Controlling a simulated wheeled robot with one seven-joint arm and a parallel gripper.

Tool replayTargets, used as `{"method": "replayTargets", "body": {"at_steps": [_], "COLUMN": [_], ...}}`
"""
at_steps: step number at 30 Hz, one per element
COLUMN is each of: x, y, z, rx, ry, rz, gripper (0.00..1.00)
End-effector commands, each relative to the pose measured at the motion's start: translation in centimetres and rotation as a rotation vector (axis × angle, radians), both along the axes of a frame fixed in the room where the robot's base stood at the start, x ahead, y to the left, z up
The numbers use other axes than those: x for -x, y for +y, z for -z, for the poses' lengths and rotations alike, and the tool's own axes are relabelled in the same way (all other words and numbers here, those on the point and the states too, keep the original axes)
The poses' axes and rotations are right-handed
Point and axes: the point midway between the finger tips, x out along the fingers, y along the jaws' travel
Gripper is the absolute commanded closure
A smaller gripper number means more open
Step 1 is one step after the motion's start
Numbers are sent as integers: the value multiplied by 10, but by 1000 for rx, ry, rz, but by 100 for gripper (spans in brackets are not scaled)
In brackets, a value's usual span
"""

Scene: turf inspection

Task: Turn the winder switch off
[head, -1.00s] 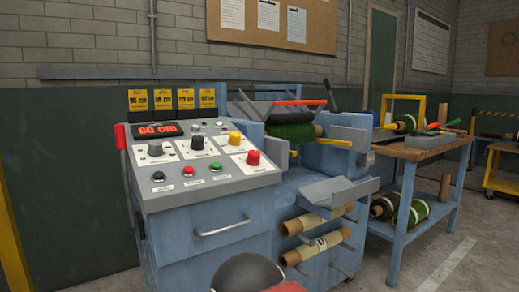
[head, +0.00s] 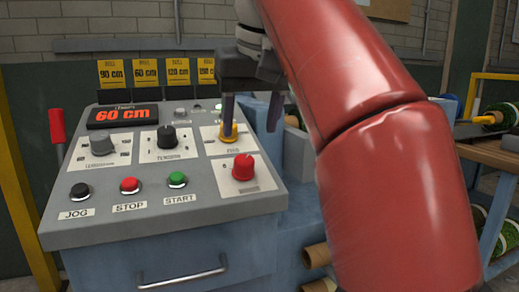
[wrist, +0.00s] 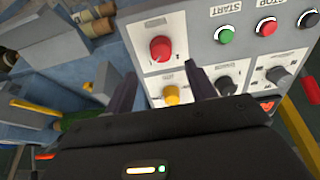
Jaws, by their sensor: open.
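The sloped grey control panel (head: 90,208) carries several knobs and buttons. A yellow knob (head: 229,136) sits at its upper right and a red knob (head: 243,167) below it. A black tension knob (head: 167,137) and a grey knob (head: 102,145) are to the left. I cannot read which one is marked as the winder switch. My gripper (head: 250,122) is open and empty, fingers pointing down at the yellow knob. In the wrist view the yellow knob (wrist: 171,95) shows between the fingers, and the red knob (wrist: 160,48) lies beyond. I cannot tell whether a finger touches the yellow knob.
Black jog (head: 80,190), red stop (head: 130,185) and green start (head: 178,179) buttons line the panel's front. A red-handled lever (head: 57,125) stands at the left. My arm hides much of the machine to the right.

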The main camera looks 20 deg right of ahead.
Motion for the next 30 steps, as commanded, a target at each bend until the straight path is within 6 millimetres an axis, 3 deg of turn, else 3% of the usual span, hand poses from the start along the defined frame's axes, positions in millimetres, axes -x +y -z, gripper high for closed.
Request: {"method": "replayTargets", "body": {"at_steps": [13,26,30], "x": [-24,-29,-29], "y": [0,0,0], "z": [61,70,70], "rx": [0,0,0], "ry": [0,-2,-2], "rz": [0,0,0], "gripper": [45,45,63]}}
